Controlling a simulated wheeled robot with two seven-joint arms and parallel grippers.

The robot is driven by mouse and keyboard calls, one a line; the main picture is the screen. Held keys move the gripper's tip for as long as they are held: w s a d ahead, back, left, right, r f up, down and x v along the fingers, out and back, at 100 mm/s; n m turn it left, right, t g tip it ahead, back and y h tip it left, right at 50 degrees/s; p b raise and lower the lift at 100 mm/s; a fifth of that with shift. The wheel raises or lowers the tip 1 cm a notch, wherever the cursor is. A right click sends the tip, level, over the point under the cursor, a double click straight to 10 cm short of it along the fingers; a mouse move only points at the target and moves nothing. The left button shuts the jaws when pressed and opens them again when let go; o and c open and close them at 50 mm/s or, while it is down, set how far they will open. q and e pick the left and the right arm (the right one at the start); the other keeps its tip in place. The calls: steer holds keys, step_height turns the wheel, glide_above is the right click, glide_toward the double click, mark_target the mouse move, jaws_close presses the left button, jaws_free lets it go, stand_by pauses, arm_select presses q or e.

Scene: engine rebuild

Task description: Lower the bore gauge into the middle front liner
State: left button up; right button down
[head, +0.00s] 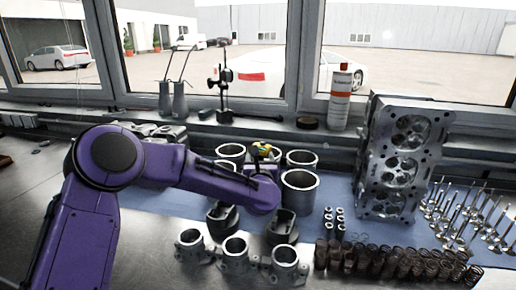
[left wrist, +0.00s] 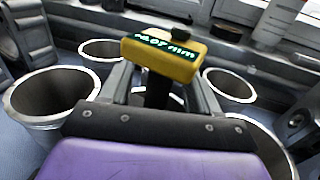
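The bore gauge (left wrist: 165,58) has a yellow head with a green readout ending in "mm" and a dark stem. Its yellow head (head: 263,148) also shows in the head view, just behind my purple left wrist. My left gripper (left wrist: 158,98) is shut on the gauge's stem, with a grey finger on either side. Open metal liners stand around it: a front right liner (head: 299,192), a back right one (head: 301,160) and a back left one (head: 230,153). The middle front liner and the gauge's lower end are hidden by my gripper and arm. My right gripper is not in view.
Pistons (head: 281,226) and connecting-rod ends (head: 235,250) stand in front of the liners. Springs (head: 390,262), a cylinder head (head: 402,155) and valves (head: 468,215) are to the right. A spray can (head: 340,95) and oil cans (head: 179,98) stand on the sill behind.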

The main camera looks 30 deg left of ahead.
arm_select(q)
steer(key=shift+f, duration=0.1)
steer(key=shift+s+d, duration=0.1)
steer(key=shift+s, duration=0.05)
steer(key=b+v, duration=0.3)
steer(key=v, duration=0.7)
steer(key=shift+s+d, duration=0.1)
